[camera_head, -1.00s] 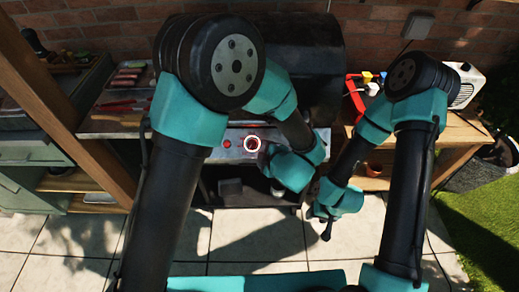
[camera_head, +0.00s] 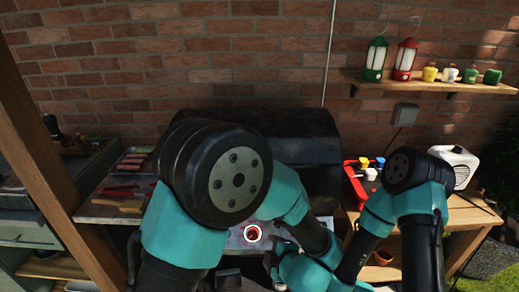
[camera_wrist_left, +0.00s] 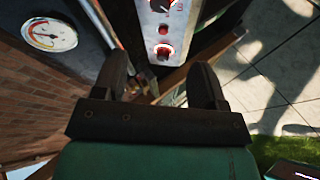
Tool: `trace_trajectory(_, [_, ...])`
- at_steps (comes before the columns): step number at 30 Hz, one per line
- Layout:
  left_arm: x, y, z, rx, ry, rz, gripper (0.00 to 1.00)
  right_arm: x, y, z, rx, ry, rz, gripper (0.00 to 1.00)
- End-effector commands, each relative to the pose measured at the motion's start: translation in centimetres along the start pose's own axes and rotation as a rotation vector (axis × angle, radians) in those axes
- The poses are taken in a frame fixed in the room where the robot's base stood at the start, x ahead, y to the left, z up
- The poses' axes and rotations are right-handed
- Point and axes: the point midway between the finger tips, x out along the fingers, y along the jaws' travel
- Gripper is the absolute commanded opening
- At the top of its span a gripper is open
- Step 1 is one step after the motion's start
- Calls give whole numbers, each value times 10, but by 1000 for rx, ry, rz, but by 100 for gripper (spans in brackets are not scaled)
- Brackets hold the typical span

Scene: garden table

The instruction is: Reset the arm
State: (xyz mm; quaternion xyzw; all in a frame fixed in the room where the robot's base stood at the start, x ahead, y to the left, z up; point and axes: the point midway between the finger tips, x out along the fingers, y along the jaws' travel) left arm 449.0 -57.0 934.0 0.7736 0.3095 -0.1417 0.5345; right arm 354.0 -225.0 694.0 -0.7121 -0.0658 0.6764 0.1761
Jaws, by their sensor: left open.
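My left gripper (camera_head: 272,262) is low in the middle of the head view, just right of and below a red-ringed knob (camera_head: 252,233) on the grill's front panel, and partly hidden by its own wrist. In the left wrist view its two fingers (camera_wrist_left: 160,85) stand wide apart with nothing between them. Beyond them is the metal panel (camera_wrist_left: 170,20) with red knobs. My right arm comes down on the right of the head view; its gripper is out of the frame.
The black grill (camera_head: 290,140) stands against the brick wall. A side shelf (camera_head: 118,195) with food and tools is at left. Lanterns (camera_head: 404,60) stand on a wall shelf. A gauge (camera_wrist_left: 48,35) shows in the wrist view.

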Motion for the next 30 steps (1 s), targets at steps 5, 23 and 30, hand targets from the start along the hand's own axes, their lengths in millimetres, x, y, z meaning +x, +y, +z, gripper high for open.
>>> trace_trajectory(5, [36,-10,-15,86,-46,-13,65,0,0,0,0,0,0,48])
trace_trajectory(23, [173,-146,-106,666,-534,-130,65,0,0,0,0,0,0,48])
trace_trajectory(30, [178,-224,-142,857,-806,-165,65,0,0,0,0,0,0,48])
